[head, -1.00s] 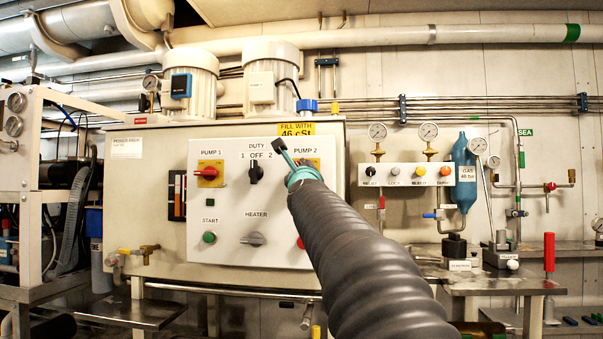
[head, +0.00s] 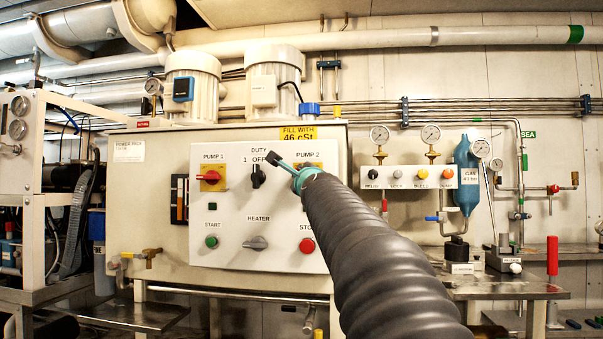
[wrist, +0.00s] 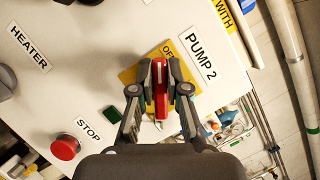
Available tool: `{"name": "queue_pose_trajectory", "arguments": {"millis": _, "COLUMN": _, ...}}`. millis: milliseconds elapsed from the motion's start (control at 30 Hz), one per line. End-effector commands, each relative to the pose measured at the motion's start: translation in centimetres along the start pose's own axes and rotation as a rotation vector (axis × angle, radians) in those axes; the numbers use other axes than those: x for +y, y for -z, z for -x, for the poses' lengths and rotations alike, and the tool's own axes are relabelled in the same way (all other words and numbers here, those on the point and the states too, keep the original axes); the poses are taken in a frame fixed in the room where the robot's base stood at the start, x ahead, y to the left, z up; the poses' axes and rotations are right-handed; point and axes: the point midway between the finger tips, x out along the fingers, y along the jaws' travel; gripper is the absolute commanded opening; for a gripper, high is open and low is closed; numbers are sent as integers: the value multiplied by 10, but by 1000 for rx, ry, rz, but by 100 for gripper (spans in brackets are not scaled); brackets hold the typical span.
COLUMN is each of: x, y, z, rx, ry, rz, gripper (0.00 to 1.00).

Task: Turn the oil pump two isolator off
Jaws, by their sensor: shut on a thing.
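The pump 2 isolator shows in the wrist view as a red handle (wrist: 160,92) on a yellow plate (wrist: 128,76), beside the PUMP 2 label (wrist: 202,60). My gripper (wrist: 160,72) is shut on the red handle, one finger on each side. The handle lies slanted to the plate's edges, and its far end is near partly covered "OF" lettering. In the head view, only a bit of the yellow plate (head: 317,170) shows below the PUMP 2 label; my arm hides the handle and most of my gripper.
The DUTY selector (head: 258,176) and the PUMP 1 isolator (head: 210,177) are left of my arm. The red STOP button (head: 306,246) is below, close to the arm. START button (head: 211,241) and HEATER knob (head: 256,243) are at lower left.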

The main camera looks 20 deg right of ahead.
Motion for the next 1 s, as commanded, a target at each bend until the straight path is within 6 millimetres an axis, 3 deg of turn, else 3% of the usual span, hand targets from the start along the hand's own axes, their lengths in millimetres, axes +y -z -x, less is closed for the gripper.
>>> {"name": "queue_pose_trajectory", "arguments": {"millis": 500, "x": 2, "y": -1, "z": 0, "rx": 0, "ry": -160, "rz": 386, "gripper": 0}}
{"name": "queue_pose_trajectory", "arguments": {"millis": 1000, "x": 6, "y": 2, "z": 1, "rx": 0, "ry": -219, "rz": 530, "gripper": 0}}
